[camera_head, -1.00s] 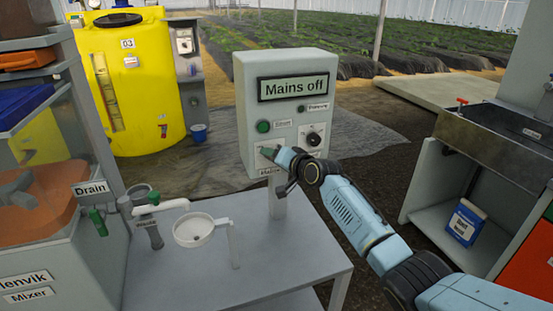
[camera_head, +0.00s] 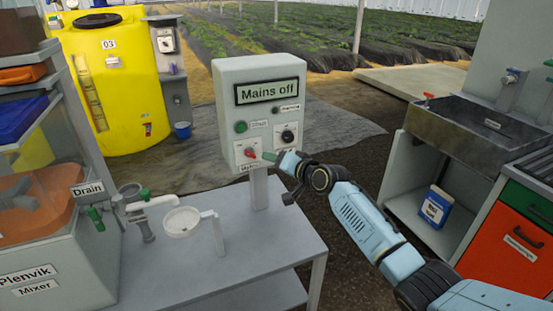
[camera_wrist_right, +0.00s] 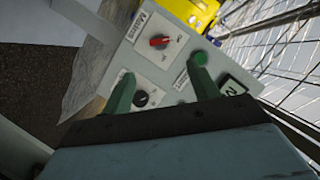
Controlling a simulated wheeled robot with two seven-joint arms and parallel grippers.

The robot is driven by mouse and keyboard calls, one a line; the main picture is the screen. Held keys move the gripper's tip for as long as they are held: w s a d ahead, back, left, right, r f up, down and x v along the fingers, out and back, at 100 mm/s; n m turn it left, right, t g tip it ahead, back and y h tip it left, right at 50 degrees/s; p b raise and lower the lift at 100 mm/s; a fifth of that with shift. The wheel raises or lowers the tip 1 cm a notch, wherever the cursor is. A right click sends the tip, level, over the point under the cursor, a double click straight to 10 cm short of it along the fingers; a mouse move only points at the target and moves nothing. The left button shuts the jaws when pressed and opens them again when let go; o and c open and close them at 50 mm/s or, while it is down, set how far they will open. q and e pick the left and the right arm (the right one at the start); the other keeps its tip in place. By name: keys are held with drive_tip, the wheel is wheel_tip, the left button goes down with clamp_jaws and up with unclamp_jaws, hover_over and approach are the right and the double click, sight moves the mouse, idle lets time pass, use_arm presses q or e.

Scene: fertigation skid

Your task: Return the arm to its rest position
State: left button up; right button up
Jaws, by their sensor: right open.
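My right arm (camera_head: 365,222) reaches in from the lower right in the head view. Its gripper (camera_head: 268,157) is in front of the lower part of the grey control box (camera_head: 228,90), whose display reads "Mains off". In the right wrist view my right gripper (camera_wrist_right: 165,88) has its two green fingers spread apart with nothing between them. The red rotary switch (camera_wrist_right: 159,41) lies beyond the fingers, apart from them; it also shows in the head view (camera_head: 250,153). A black knob (camera_wrist_right: 141,98) is close by one finger. My left gripper is not in view.
The box stands on a post on a grey table (camera_head: 225,260), with a white strainer cup (camera_head: 182,222) left of it. The mixer with its drain pipe (camera_head: 145,205) is at the left. A yellow tank (camera_head: 110,80) stands behind. A sink cabinet (camera_head: 480,125) is at the right.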

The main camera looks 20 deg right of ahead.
drive_tip(key=shift+s+d, duration=0.1)
drive_tip(key=shift+s, duration=0.15)
drive_tip(key=s+d+f+n+g+h, duration=0.1)
drive_tip(key=s+f+g, duration=0.1)
drive_tip(key=s+f, duration=0.8)
drive_tip(key=s+d+f+g+h, duration=0.2)
drive_tip(key=s+f, duration=0.3)
drive_tip(key=f, duration=0.9)
drive_tip(key=s+d+f+n+g+h, duration=0.1)
drive_tip(key=s+f+g, duration=0.1)
drive_tip(key=s+f, duration=0.85)
drive_tip(key=s+f+n+g, duration=0.2)
drive_tip(key=s+f, duration=0.4)
drive_tip(key=s, duration=0.7)
drive_tip(key=s+f+n+g+h, duration=0.1)
drive_tip(key=s+f, duration=0.5)
drive_tip(key=s, duration=0.7)
drive_tip(key=s+f+n+g, duration=0.2)
drive_tip(key=s+f, duration=0.4)
drive_tip(key=s, duration=0.7)
drive_tip(key=shift+s+f+n+g+h, duration=0.25)
drive_tip(key=shift+f+n+g+h, duration=0.1)
drive_tip(key=shift+g, duration=0.55)
